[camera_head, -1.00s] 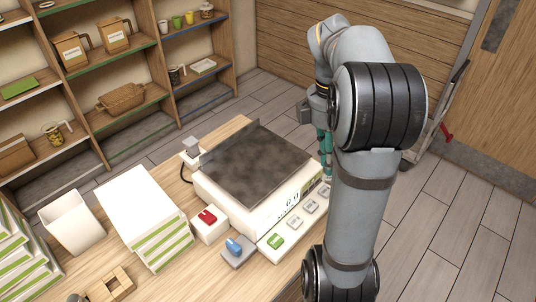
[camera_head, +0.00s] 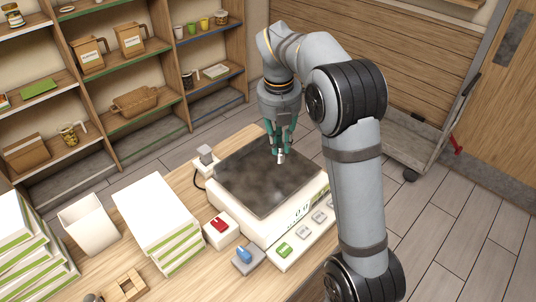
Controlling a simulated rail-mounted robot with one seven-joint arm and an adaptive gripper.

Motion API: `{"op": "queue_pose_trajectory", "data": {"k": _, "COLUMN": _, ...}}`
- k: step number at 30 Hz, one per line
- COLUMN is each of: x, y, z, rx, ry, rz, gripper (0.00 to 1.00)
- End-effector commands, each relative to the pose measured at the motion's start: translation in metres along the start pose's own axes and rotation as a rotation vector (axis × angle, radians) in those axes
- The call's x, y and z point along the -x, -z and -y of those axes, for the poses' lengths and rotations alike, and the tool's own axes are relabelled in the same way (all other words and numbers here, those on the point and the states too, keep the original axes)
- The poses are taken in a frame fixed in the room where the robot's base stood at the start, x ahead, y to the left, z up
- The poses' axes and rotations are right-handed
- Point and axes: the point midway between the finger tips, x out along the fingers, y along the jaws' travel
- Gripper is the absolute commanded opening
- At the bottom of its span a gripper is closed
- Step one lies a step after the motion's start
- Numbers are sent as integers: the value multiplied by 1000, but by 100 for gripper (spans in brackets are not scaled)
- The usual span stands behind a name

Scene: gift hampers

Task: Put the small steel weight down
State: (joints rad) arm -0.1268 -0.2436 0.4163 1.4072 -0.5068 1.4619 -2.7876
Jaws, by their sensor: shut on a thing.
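The small steel weight (camera_head: 281,157) is a short shiny cylinder between the fingertips of my gripper (camera_head: 281,148). My gripper is shut on it, with green-teal fingers pointing down. Weight and gripper are over the right back part of the dark plate (camera_head: 258,188) of a white scale. I cannot tell whether the weight touches the plate or hangs just above it. The scale's display (camera_head: 299,211) is on its front side and too small to read surely.
A red-button box (camera_head: 220,230), a blue-topped block (camera_head: 244,257) and a green key (camera_head: 284,250) are in front of the scale. White box stacks (camera_head: 158,215) and a white bin (camera_head: 88,222) stand left. A wooden block holder (camera_head: 123,287) is at the front. Shelves are behind.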

Motion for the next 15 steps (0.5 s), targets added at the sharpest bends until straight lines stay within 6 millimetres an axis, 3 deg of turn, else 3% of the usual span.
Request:
{"op": "queue_pose_trajectory", "data": {"k": 6, "x": -17, "y": 0, "z": -32, "rx": -3, "ry": 0, "rz": 0, "gripper": 0}}
{"op": "queue_pose_trajectory", "data": {"k": 10, "x": -24, "y": 1, "z": -36, "rx": -3, "ry": 1, "rz": 0, "gripper": 0}}
{"op": "queue_pose_trajectory", "data": {"k": 15, "x": -48, "y": 4, "z": -35, "rx": -3, "ry": 3, "rz": -2, "gripper": 0}}
